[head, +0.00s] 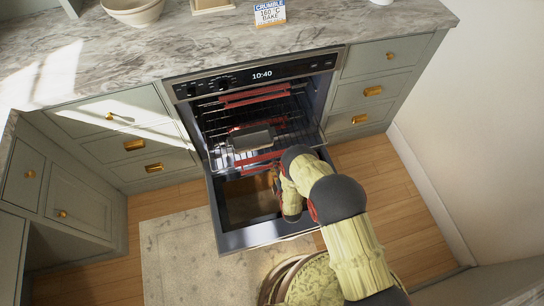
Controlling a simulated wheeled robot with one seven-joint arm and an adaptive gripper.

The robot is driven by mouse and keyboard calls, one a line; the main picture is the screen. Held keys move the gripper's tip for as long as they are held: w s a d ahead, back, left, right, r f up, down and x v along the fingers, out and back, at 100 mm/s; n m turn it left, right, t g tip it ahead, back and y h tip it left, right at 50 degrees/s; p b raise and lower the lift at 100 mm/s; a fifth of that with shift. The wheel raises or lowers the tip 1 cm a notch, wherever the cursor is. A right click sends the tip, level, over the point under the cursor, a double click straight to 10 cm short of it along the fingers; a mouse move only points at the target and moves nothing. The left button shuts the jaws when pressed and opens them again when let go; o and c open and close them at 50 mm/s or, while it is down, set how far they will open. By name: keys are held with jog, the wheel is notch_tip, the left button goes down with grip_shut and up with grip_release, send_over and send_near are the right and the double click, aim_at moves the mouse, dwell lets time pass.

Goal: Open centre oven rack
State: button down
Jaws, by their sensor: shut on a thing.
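The oven (262,74) stands below the counter with its door (270,234) folded down. Inside, an upper rack has a red front bar (254,96). The centre rack (222,160) is a wire rack that reaches forward at the oven mouth. It has a red front strip (256,158) and carries a grey pan-like thing (252,137). My gripper (277,182) is over the open door, at the right end of the rack's front strip. My arm covers most of it. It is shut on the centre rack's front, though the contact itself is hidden.
Drawers with brass handles flank the oven on the left (134,144) and right (373,90). A pale rug (180,250) lies on the wood floor in front. The counter (210,45) holds a bowl and a recipe card.

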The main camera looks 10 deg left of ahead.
jog(key=f+v, duration=0.1)
jog(key=v, duration=0.5)
jog(key=shift+s+p, duration=0.3)
jog(key=shift+p, duration=0.1)
jog(key=shift+d+f, duration=0.1)
jog(key=shift+f, duration=0.05)
jog(key=c, duration=1.9)
grip_release()
jog(key=shift+o, duration=0.7)
jog(key=v, duration=1.2)
jog(key=shift+w, duration=0.1)
